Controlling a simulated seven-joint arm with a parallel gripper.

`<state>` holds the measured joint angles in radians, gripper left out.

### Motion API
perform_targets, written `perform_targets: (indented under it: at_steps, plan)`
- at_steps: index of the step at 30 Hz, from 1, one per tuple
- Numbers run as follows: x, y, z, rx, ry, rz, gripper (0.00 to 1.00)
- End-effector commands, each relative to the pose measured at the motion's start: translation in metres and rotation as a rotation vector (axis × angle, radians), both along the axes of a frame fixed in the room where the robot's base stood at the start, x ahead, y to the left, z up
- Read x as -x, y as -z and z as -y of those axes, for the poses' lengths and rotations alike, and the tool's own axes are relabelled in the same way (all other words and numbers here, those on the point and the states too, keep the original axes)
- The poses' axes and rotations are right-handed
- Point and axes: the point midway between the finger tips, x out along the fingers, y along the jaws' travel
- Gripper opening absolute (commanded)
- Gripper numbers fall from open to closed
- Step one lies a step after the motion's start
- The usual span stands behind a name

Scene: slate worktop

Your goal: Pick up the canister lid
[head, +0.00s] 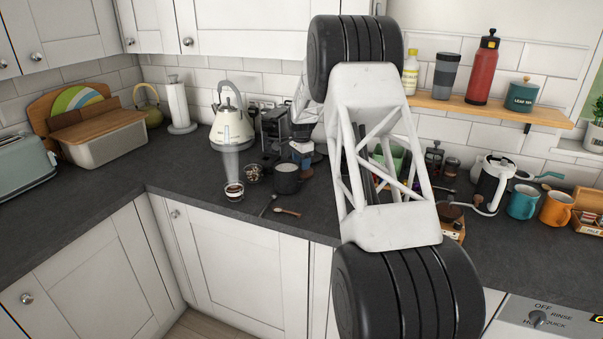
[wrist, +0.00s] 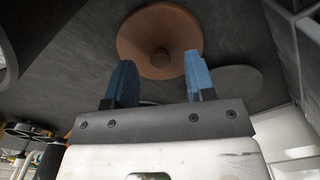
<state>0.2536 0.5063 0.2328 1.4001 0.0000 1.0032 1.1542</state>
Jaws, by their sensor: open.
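A round brown wooden lid (wrist: 160,30) with a small knob at its middle shows in the wrist view, at the top centre against the dark worktop. My gripper (wrist: 158,62) is open, with its two blue fingers apart and nothing between them. In the picture the knob appears between the two fingertips. I cannot tell how far the fingertips are from it. In the head view my arm covers much of the middle, and I cannot make out this lid there.
A flat grey disc (wrist: 238,84) lies right of the fingers. In the head view, a cream kettle (head: 230,125), a dark mug (head: 287,180) and a small jar (head: 234,192) stand left of my arm. A teal canister (head: 521,96) stands on the shelf (head: 440,101). Mugs stand at the right.

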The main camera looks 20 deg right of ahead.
Motion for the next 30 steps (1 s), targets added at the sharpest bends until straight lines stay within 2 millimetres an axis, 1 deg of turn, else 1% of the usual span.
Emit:
perform_targets:
  at_steps: [3, 6, 23, 24, 26, 30]
  plan:
    - [0.000, 0.011, 0.000, 0.000, 0.000, 0.000, 0.50]
    - [0.000, 0.016, 0.000, 0.000, 0.000, 0.000, 0.50]
    - [0.000, 0.017, 0.000, 0.000, 0.000, 0.001, 0.50]
    - [0.000, 0.017, 0.000, 0.000, 0.000, 0.001, 0.47]
    - [0.000, 0.017, 0.000, 0.000, 0.000, 0.001, 0.38]
    - [0.000, 0.017, 0.000, 0.000, 0.000, 0.001, 0.16]
